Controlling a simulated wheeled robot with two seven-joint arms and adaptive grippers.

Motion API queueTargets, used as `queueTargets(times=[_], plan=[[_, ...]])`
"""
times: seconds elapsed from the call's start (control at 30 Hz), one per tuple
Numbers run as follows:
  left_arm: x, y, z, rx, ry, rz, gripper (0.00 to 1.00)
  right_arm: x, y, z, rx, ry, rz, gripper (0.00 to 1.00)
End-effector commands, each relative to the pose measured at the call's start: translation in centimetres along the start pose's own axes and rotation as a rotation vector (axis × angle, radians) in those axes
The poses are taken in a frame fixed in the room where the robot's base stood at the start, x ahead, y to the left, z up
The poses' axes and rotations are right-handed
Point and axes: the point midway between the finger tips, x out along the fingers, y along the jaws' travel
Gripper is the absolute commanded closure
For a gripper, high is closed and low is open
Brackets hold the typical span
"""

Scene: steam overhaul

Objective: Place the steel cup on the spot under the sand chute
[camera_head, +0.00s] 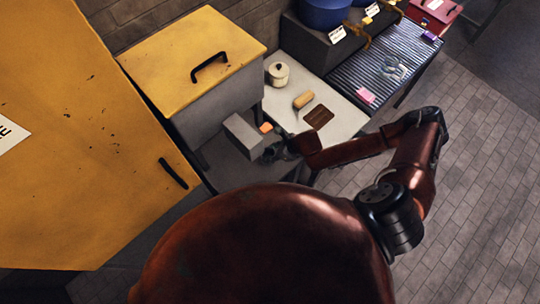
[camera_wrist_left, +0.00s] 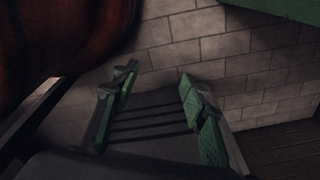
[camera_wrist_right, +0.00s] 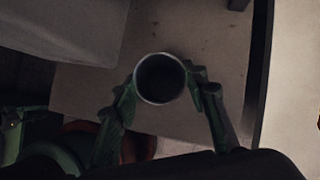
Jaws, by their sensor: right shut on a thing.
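The steel cup (camera_wrist_right: 160,78) is a small round metal cup with a dark inside, seen from above in the right wrist view. My right gripper (camera_wrist_right: 160,84) is shut on it, one finger on each side. In the head view my right gripper (camera_head: 274,150) is beside the grey block-shaped chute (camera_head: 243,134), and the cup cannot be made out clearly there. The chute sticks out below the yellow-lidded bin (camera_head: 215,95). The spot under the chute is hidden. My left gripper (camera_wrist_left: 158,82) is open and empty, with bare space between its fingers.
A low grey surface (camera_head: 222,166) lies under the bin. A pale table (camera_head: 335,98) beside it holds a cream pot (camera_head: 278,74), a tan block (camera_head: 303,100) and a brown mat (camera_head: 318,117). A large yellow cabinet (camera_head: 90,130) fills the left. Brick floor (camera_head: 480,180) is clear at right.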

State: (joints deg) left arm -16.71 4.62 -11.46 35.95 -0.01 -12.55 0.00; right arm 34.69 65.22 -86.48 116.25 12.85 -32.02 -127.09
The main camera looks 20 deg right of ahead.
Motion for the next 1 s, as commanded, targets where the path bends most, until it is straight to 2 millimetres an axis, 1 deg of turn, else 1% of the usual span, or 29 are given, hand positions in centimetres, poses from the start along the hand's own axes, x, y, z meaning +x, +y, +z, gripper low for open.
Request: queueTargets(times=[0.07,0.3,0.4,0.7,0.73,0.9,1.0], plan=[[-0.1,0.0,0.3,-0.001,-0.004,0.0,0.6,0.3,-0.1,0.0,0.003,0.002,-0.001,0.85],[-0.3,0.1,1.4,-0.003,-0.018,0.001,0.6,2.8,0.0,-1.7,0.003,0.003,0.0,0.85],[-0.3,0.1,1.7,-0.003,-0.022,0.001,0.6,3.1,-0.1,-1.9,0.001,0.002,-0.001,0.85],[-0.2,0.1,1.5,-0.003,-0.02,0.001,0.6,3.3,0.0,-2.0,0.001,0.002,-0.001,0.85],[-0.2,0.1,1.5,-0.003,-0.02,0.001,0.6,3.3,0.0,-2.0,0.001,0.002,0.0,0.59],[-0.2,0.1,1.3,-0.003,-0.017,0.001,0.6,3.3,0.0,-2.0,0.001,0.002,-0.001,0.47],[-0.2,0.1,1.2,-0.003,-0.015,0.001,0.6,3.2,0.0,-2.0,0.001,0.002,-0.001,0.42]])
